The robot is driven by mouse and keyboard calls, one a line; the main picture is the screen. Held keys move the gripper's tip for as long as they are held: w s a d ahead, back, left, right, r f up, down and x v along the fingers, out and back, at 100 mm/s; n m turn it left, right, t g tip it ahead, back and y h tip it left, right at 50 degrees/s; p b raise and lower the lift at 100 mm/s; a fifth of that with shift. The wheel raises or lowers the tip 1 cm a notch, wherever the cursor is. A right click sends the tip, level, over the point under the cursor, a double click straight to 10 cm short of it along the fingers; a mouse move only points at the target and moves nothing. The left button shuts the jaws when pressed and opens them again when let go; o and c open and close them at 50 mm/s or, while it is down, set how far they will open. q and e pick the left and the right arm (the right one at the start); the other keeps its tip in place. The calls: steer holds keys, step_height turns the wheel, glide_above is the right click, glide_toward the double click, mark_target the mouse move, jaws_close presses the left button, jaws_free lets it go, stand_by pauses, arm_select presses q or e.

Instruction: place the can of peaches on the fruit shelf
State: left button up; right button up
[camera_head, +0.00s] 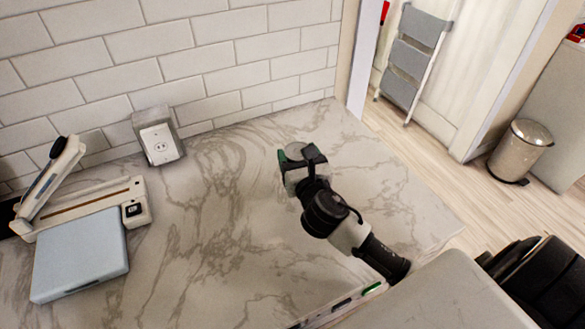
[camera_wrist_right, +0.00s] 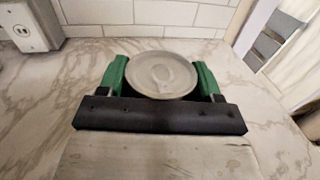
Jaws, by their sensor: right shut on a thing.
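A can (camera_head: 297,150) with a pale metal lid is on or just above the marble counter; I cannot tell which. Its label is hidden, so I cannot read its contents. My right gripper (camera_head: 303,160) is shut on the can, with green fingers on both sides of it. In the right wrist view the can's round lid (camera_wrist_right: 162,74) sits upright between the two green fingertips (camera_wrist_right: 160,80). My left gripper is not in view. No fruit shelf shows in these frames.
A white outlet box (camera_head: 158,138) stands by the tiled wall. A white sealing device (camera_head: 95,205) and a light blue box (camera_head: 80,255) lie at the left. The counter's middle is clear. Beyond its right edge are a ladder rack (camera_head: 415,55) and a metal bin (camera_head: 520,150).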

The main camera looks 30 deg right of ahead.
steer(key=shift+w+a+f, duration=0.35)
steer(key=shift+a+f, duration=0.05)
step_height(320, 180, down, 4)
steer(key=shift+r+b, duration=0.25)
steer(key=shift+b, duration=0.2)
steer(key=shift+f, duration=0.3)
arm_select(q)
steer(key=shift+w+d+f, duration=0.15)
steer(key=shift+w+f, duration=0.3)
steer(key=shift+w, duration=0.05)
arm_select(e)
steer(key=o, duration=1.1)
